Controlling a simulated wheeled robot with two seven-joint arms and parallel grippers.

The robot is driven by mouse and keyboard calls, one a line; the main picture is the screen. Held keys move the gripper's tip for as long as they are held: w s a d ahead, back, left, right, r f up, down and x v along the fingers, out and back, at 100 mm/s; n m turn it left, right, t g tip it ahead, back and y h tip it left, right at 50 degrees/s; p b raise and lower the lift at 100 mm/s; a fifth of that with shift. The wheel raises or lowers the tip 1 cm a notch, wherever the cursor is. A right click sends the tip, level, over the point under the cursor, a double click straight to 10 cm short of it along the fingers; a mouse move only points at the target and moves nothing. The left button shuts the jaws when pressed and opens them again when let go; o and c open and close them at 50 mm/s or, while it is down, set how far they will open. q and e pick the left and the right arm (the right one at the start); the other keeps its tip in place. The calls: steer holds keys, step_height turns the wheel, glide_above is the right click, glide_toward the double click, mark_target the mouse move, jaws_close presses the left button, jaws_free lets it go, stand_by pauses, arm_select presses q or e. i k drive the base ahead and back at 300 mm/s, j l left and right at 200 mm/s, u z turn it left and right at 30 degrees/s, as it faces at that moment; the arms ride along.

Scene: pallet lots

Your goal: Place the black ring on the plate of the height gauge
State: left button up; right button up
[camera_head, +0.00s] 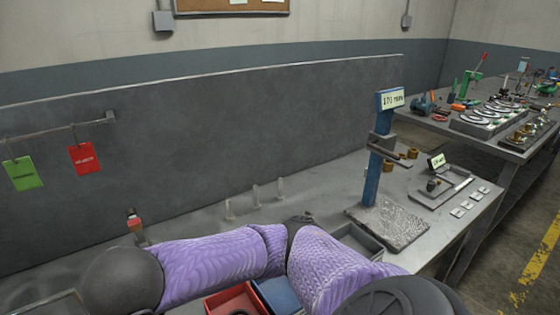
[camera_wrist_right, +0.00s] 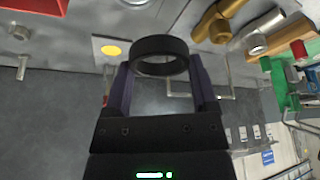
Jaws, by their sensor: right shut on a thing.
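The black ring (camera_wrist_right: 160,44) is held between the fingertips of my right gripper (camera_wrist_right: 160,69) in the right wrist view. It is clear of the surfaces seen around it there. The height gauge (camera_head: 373,165) stands on the bench right of centre in the head view, with a blue column and a display on top. Its speckled grey plate (camera_head: 402,224) looks bare where it shows. My right gripper and the ring cannot be made out in the head view. My left gripper is in neither view.
A red bin (camera_head: 232,301) and a blue bin (camera_head: 279,294) lie at the front, partly behind my purple arm. A grey tray (camera_head: 357,238) adjoins the plate. Brass rings (camera_head: 412,153) stand behind the gauge. Clear pegs (camera_head: 256,195) stand along the back. Green and red tags hang left.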

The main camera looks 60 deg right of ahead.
mark_target(386, 216)
steer(key=k+l, duration=0.15)
steer(key=l, duration=0.2)
steer(key=k+l+z, duration=0.1)
steer(key=l, duration=0.3)
steer(key=k+l, duration=0.15)
steer(key=l, duration=0.2)
steer(key=k+l+z, duration=0.15)
steer(key=l, duration=0.25)
steer(key=k+l, duration=0.1)
steer(key=l, duration=0.25)
steer(key=k+l+z, duration=0.1)
steer(key=l, duration=0.3)
